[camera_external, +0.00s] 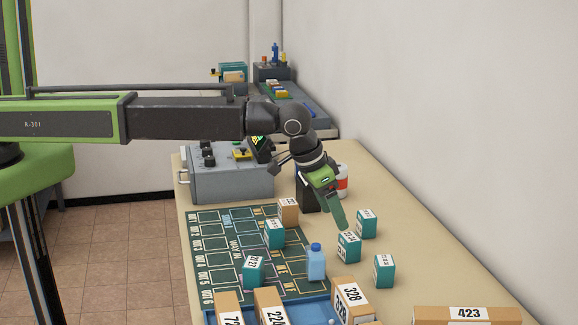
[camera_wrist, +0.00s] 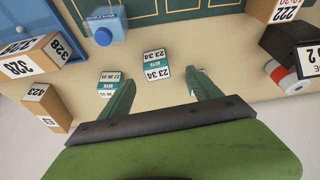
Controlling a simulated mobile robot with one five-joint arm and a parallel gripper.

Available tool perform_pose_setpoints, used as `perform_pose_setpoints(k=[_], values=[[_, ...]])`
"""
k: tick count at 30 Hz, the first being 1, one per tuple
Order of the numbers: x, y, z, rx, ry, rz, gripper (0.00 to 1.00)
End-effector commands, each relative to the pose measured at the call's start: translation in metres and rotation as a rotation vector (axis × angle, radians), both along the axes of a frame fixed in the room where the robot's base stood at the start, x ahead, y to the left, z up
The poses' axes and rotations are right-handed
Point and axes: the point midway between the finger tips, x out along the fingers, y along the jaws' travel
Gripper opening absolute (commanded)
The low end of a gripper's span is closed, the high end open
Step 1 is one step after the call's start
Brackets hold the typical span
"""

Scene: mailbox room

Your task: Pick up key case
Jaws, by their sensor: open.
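Several small teal boxes with white number labels stand on the table, and none is plainly marked as the key case. One teal box (camera_external: 349,247) is near the tips of my gripper (camera_external: 338,222). In the wrist view a teal box (camera_wrist: 156,70) labelled 23 34 lies ahead, between the lines of my two green fingers (camera_wrist: 163,82). My gripper is open and empty, pointing down and tilted, apart from this box. Other teal boxes stand nearby, one behind (camera_external: 367,223) and one in front (camera_external: 384,271). In the wrist view, one is partly hidden by the right finger.
A blue bottle (camera_external: 316,262) stands left of the nearest boxes. A dark green mat (camera_external: 215,262) holds more boxes. Brown numbered cartons (camera_external: 352,300) stand at the blue tray (camera_external: 318,309). A grey control box (camera_external: 228,184) is at the back, and a wall runs along the right.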

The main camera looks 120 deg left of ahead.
Motion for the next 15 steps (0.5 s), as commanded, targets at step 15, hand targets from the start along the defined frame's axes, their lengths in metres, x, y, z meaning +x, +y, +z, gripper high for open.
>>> perform_pose_setpoints(k=[15], values=[[0.018, 0.018, -0.061, 0.000, 0.000, 0.000, 0.73]])
